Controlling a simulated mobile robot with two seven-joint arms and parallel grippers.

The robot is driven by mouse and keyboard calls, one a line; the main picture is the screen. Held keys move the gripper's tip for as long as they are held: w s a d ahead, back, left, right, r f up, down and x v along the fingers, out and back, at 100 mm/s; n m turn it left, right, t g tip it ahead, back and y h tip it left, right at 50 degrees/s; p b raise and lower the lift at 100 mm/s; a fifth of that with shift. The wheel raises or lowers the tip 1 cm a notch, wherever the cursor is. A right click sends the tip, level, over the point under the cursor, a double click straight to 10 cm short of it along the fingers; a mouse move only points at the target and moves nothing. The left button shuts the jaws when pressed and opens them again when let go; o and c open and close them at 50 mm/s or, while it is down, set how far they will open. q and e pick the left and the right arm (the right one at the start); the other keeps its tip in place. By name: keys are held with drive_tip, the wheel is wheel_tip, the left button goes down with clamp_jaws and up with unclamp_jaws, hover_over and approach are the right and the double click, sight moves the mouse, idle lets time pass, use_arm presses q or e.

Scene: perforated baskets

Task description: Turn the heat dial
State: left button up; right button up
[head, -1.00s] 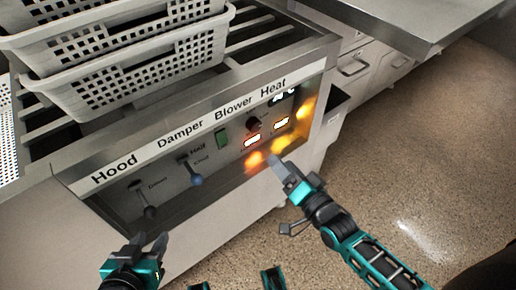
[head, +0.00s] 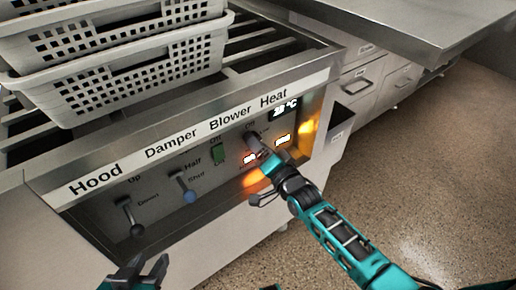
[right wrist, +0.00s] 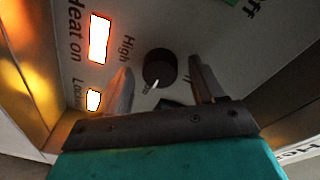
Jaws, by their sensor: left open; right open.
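The heat dial (right wrist: 160,68) is a round black knob with a pale pointer mark. In the right wrist view it sits on the panel between the fingers of my right gripper. The fingers are apart, one on each side, with visible gaps to the dial. In the head view my right gripper (head: 257,147) is at the panel below the Heat label and mostly hides the dial. My left gripper (head: 150,264) is open and empty at the bottom, in front of the panel and away from it.
The panel also carries the hood lever (head: 131,218), the damper lever (head: 186,188) and the green blower switch (head: 218,154). White perforated baskets (head: 130,85) are stacked on the slatted top.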

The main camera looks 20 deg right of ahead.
drive_tip(key=shift+w+a, duration=0.1)
drive_tip(key=shift+w, duration=0.1)
drive_tip(key=c, duration=1.1)
